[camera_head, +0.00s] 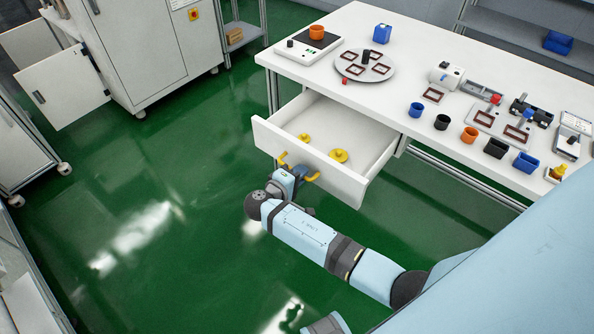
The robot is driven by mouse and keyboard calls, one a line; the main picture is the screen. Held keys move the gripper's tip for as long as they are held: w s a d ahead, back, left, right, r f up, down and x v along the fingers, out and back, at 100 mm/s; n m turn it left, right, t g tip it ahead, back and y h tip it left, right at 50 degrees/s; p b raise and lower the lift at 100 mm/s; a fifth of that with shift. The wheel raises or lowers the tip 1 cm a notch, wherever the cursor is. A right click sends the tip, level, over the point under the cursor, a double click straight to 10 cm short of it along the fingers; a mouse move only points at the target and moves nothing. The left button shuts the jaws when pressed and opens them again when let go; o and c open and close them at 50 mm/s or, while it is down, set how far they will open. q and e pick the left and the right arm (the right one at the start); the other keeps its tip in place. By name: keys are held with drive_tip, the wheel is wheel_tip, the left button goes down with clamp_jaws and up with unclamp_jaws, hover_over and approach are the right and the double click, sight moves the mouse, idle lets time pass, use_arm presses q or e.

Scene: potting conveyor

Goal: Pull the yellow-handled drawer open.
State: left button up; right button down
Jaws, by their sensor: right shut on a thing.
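The white drawer (266,142) under the white table is pulled out well, and its inside shows. Two yellow round pieces (339,156) lie on its floor. The yellow handle (313,177) is on the drawer's front face, partly hidden by my right gripper (293,172). My right gripper is shut on the handle, with the arm reaching in from the lower right. My left gripper is not in view.
The white table (405,119) bears a scale (307,45) with an orange pot, a round turntable (378,76), and several small pots and devices at the right. A white cabinet (130,50) with an open door stands at the back left. The green floor (150,190) left of the drawer is clear.

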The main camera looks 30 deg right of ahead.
drive_tip(key=shift+s+a, duration=0.1)
drive_tip(key=shift+a, duration=0.2)
drive_tip(key=c, duration=1.2)
unclamp_jaws()
drive_tip(key=shift+p+v, duration=1.1)
drive_tip(key=shift+v, duration=2.65)
